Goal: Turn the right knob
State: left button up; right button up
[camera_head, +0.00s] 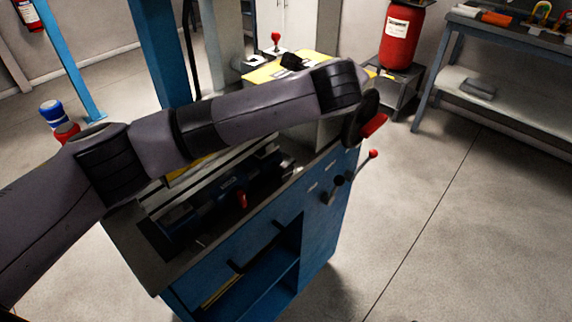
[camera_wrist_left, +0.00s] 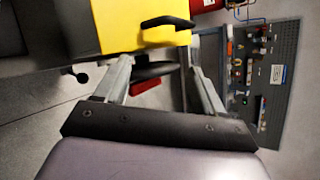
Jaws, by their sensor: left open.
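The right end of a blue machine (camera_head: 325,215) carries a dark round knob or wheel (camera_head: 360,118) with a red part (camera_head: 375,125). In the left wrist view the dark disc (camera_wrist_left: 154,70) and its red part (camera_wrist_left: 145,88) lie between and beyond my fingers. My left arm crosses the head view from the left, and its wrist ends just above the disc; the fingers are hidden there. In the wrist view my left gripper (camera_wrist_left: 160,78) is open and empty. I cannot tell contact with the disc. My right gripper is not in view.
A lever with a red ball (camera_head: 374,154) sticks out below the disc, beside a small dark knob (camera_head: 338,180). A yellow-topped unit with a black handle (camera_wrist_left: 166,21) stands close behind. A workbench (camera_head: 500,60) is at the right. Floor right of the machine is clear.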

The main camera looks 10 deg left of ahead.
aim_at(286, 167)
pick_arm(q)
jog(key=s+a+f+n+g+y, duration=0.1)
jog(key=s+a+f+g+y, duration=0.1)
jog(key=s+a+f+g, duration=0.3)
jog(key=s+a+f+n+g+y, duration=0.2)
jog(key=s+a+y, duration=0.1)
jog(key=s, duration=0.3)
jog(key=shift+p+x, duration=0.75)
jog(key=shift+x, duration=2.8)
jog(key=shift+s, duration=0.2)
jog(key=shift+g, duration=0.3)
jog(key=c, duration=1.1)
